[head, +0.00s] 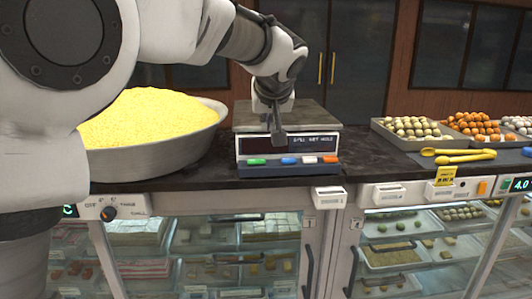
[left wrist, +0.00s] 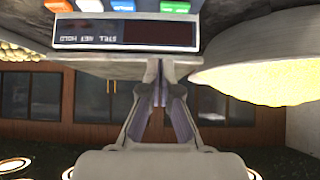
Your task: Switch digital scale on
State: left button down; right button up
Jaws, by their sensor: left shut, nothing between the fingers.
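The digital scale (head: 250,165) stands on the dark counter, with a flat metal platform (head: 305,113) on top. Its front has a dark display window (head: 262,145) and a row of green, blue, white and red buttons. The green button (head: 257,161) is at the left end of the row. In the left wrist view the scale (left wrist: 125,47) appears upside down, its display dark. My left gripper (head: 279,140) is shut and empty, in front of the display, above the buttons. Its fingertips (left wrist: 154,65) hide part of the scale. I cannot tell whether they touch it. My right gripper is not in view.
A large metal bowl (head: 165,155) heaped with yellow grains stands left of the scale. Trays of sweets (head: 375,125) and yellow tongs (head: 465,157) lie to the right. Glass display cases are below the counter's front edge. Counter between scale and trays is clear.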

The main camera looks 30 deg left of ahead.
pick_arm(q)
jog(key=p, duration=0.2)
send_over(265, 159)
jog(key=s+d, duration=0.1)
jog(key=s, duration=0.1)
notch_tip(265, 159, down, 7)
jog(key=shift+d+r, duration=0.1)
jog(key=shift+r, duration=0.05)
notch_tip(265, 159, down, 3)
jog(key=shift+s+r, duration=0.1)
jog(key=shift+r, duration=0.05)
jog(key=shift+d+f, duration=0.1)
jog(key=shift+f, duration=0.25)
jog(key=shift+f, duration=0.1)
